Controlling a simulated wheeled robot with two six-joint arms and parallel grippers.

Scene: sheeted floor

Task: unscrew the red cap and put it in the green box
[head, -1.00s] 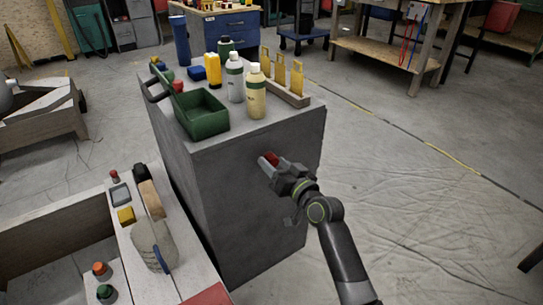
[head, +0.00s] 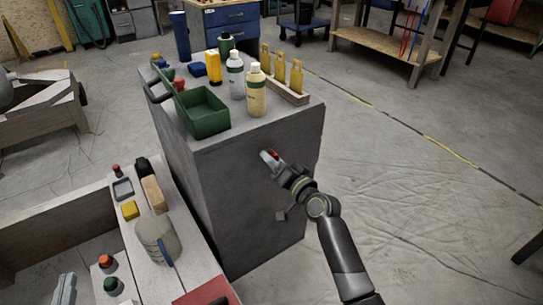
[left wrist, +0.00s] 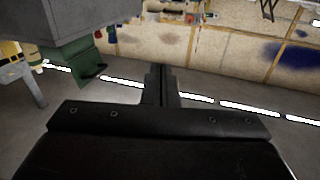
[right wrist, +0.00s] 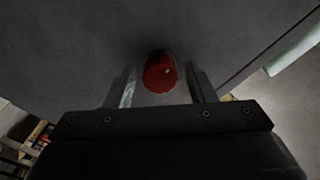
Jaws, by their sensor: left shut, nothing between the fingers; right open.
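The red cap (head: 270,155) sticks out of the side face of a grey cabinet (head: 240,195). In the right wrist view the cap (right wrist: 159,72) lies between the two fingers of my right gripper (head: 272,160), with a gap on each side. That gripper is open. The green box (head: 204,127) is an open-topped bin on the cabinet top, near its front left edge, and looks empty. My left gripper (head: 64,289) is at the lower left, over the wooden bench area, away from cap and box. It is shut and empty, and it also shows in the left wrist view (left wrist: 160,84).
White-capped bottles (head: 256,95) and a rack with yellow pieces (head: 285,90) stand right of the box. A yellow bottle (head: 213,67) stands behind it. A bench (head: 180,255) with a jug (head: 157,240) is at the lower left. Floor right of the cabinet is open.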

